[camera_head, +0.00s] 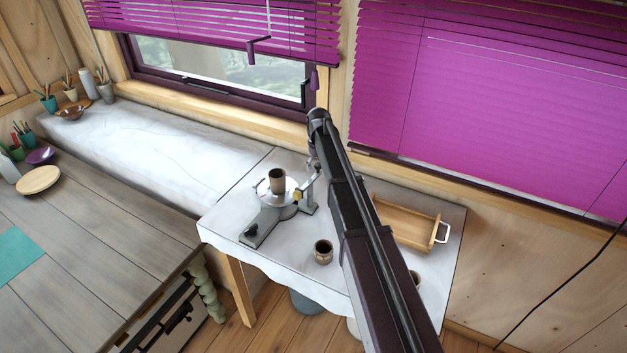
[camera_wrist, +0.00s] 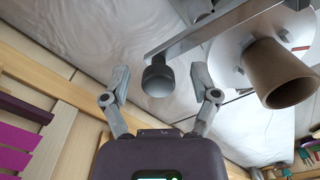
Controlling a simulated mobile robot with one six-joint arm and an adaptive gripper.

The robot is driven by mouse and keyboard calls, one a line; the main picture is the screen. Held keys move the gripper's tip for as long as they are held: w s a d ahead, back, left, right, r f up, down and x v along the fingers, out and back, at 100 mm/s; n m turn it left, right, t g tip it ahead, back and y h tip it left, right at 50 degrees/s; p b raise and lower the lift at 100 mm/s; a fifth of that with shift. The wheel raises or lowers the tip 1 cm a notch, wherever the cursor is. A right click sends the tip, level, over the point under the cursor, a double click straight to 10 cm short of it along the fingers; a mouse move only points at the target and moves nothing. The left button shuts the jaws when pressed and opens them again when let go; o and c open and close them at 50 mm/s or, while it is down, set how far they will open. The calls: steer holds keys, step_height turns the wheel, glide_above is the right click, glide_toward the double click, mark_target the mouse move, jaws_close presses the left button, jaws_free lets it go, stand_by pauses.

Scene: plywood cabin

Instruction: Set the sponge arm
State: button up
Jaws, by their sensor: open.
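A grey metal bar (camera_wrist: 215,28), which looks like the sponge arm, crosses the wrist view above the wheel. A dark grey round knob (camera_wrist: 157,78) is at its end. My gripper (camera_wrist: 159,84) is open, with one finger on each side of the knob; I cannot tell whether either touches it. A brown cup (camera_wrist: 280,75) stands on the pale wheel disc (camera_wrist: 236,45) beside the bar. In the head view, the cup (camera_head: 277,180) is on the wheel (camera_head: 264,192), with a metal post (camera_head: 309,197) to its right. My arm largely hides the gripper there.
The wheel stands on a cloth-covered table (camera_head: 225,222). Another cup (camera_head: 323,252) and a wooden tray (camera_head: 405,222) with a white handle are on it, near my arm. A window and purple blinds (camera_head: 490,100) are close behind. A wooden worktop (camera_head: 90,240) is at left.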

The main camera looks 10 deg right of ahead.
steer(key=shift+r, duration=0.15)
steer(key=shift+r+p, duration=3.4)
steer(key=shift+p, duration=0.1)
steer(key=shift+s+f, duration=0.15)
steer(key=shift+s, duration=0.05)
steer(key=s+f+m+b, duration=0.1)
steer(key=s+f+b, duration=0.3)
steer(key=s, duration=0.6)
steer(key=s+d+f+m+b, duration=0.1)
steer(key=s+f+b, duration=0.3)
steer(key=s, duration=0.7)
steer(key=s+d+f+m+b, duration=0.1)
steer(key=s+f+b, duration=0.3)
steer(key=s, duration=0.7)
steer(key=shift+s+d+f+b, duration=0.25)
steer(key=shift+f+b, duration=0.05)
steer(key=shift+b, duration=0.15)
